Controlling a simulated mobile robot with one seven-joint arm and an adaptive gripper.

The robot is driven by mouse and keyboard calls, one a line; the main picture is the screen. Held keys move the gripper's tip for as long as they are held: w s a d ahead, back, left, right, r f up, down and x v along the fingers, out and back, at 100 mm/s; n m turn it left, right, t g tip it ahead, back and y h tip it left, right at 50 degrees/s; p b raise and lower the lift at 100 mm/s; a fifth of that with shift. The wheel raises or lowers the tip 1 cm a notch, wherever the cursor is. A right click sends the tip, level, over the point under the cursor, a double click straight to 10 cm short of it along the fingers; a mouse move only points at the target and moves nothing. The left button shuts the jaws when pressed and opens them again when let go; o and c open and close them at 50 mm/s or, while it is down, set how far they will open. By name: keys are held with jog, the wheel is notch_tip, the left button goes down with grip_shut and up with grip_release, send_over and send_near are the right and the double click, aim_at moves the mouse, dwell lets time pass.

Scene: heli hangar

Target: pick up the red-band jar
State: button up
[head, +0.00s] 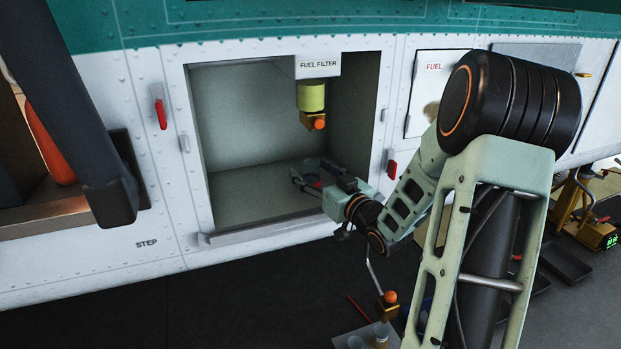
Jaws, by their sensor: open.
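My gripper (304,178) reaches into the open fuel filter bay (240,110), low over its floor near the right side. Its fingers are spread apart. A small dark shape with a hint of red shows by the fingers, too small to tell what it is. Two small jars stand on a tray at the bottom edge, partly cut off: a pale jar (355,342) and a jar with tan contents (381,336). No red band can be made out on either. My gripper is well above and apart from them.
A yellow-green filter (311,95) with a brass valve and orange knob (318,123) hangs above my gripper in the bay. The bay's sill (265,231) and right wall bound the space. A brass block with orange knob (388,305) stands below, near a red rod (358,308).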

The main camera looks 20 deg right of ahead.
jog(key=shift+w, duration=0.35)
jog(key=shift+c, duration=0.5)
jog(key=c, duration=1.3)
jog(key=shift+a+r, duration=0.1)
jog(key=shift+r, duration=0.25)
